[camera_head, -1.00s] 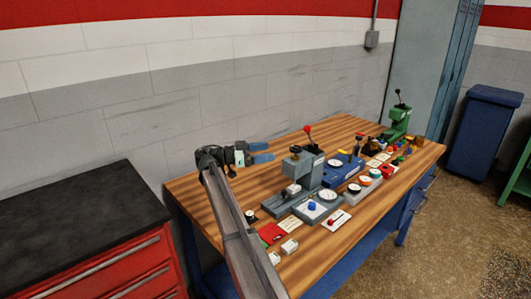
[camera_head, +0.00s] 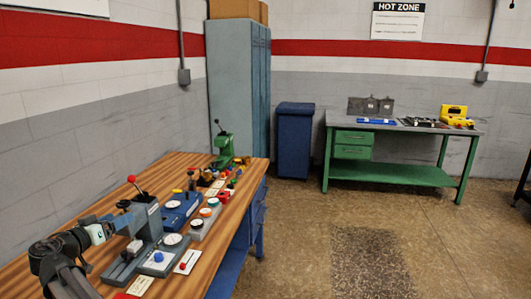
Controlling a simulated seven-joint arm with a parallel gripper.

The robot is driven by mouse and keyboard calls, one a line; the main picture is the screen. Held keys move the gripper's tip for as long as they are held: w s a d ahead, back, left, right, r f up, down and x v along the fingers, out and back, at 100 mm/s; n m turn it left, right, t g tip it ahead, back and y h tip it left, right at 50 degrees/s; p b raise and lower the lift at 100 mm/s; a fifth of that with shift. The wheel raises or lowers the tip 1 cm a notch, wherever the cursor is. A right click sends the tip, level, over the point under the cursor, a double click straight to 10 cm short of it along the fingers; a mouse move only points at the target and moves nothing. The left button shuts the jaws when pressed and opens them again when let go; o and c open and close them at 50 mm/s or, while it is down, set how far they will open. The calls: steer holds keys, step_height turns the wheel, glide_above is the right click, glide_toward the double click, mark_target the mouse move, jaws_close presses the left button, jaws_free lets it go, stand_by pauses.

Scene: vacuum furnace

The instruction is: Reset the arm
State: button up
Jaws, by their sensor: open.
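My gripper (camera_head: 122,222) is at the lower left in the head view, above the wooden bench (camera_head: 50,220). Its dark wrist and a pale collar show clearly. Its blue-grey fingers point right and look open, with nothing seen between them. They overlap in the picture with the grey press (camera_head: 148,217) that has a red-knobbed lever; I cannot tell whether they touch it. My arm runs down out of the bottom left corner.
The bench holds a blue device (camera_head: 181,210), a green press (camera_head: 224,150) and several small parts. A blue bin (camera_head: 294,140) and grey locker (camera_head: 238,90) stand behind. A green table (camera_head: 392,174) stands at the back right. The floor between is open.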

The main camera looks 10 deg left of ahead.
steer(key=w+d+f+n+g, duration=0.1)
steer(key=w+d+f, duration=0.35)
steer(key=d, duration=0.35)
steer(key=w+d+f+n+h, duration=0.1)
steer(key=w+d+f+n, duration=0.15)
steer(key=d+f, duration=0.35)
steer(key=w+d+f+g, duration=0.1)
steer(key=w+d+f, duration=0.25)
steer(key=d, duration=0.55)
steer(key=d+f+g+h, duration=0.3)
steer(key=d+f+g, duration=0.4)
steer(key=d+f, duration=1.95)
steer(key=s+d+f+m+g, duration=0.2)
steer(key=s+d+f+g, duration=0.6)
steer(key=s+d+f, duration=0.9)
steer(key=s+d+f+m+g+y, duration=0.1)
steer(key=s+d+f+g+y, duration=0.1)
steer(key=s, duration=0.6)
steer(key=s+d+f+m+g+y, duration=0.1)
steer(key=s+d+f+g+y, duration=0.1)
steer(key=s, duration=0.5)
steer(key=s+d+f+m+g+y, duration=0.1)
steer(key=s+d+f+g, duration=0.1)
steer(key=s, duration=0.6)
steer(key=shift+s+d+f+y, duration=0.4)
steer(key=shift+d+f, duration=0.3)
steer(key=shift+f, duration=0.1)
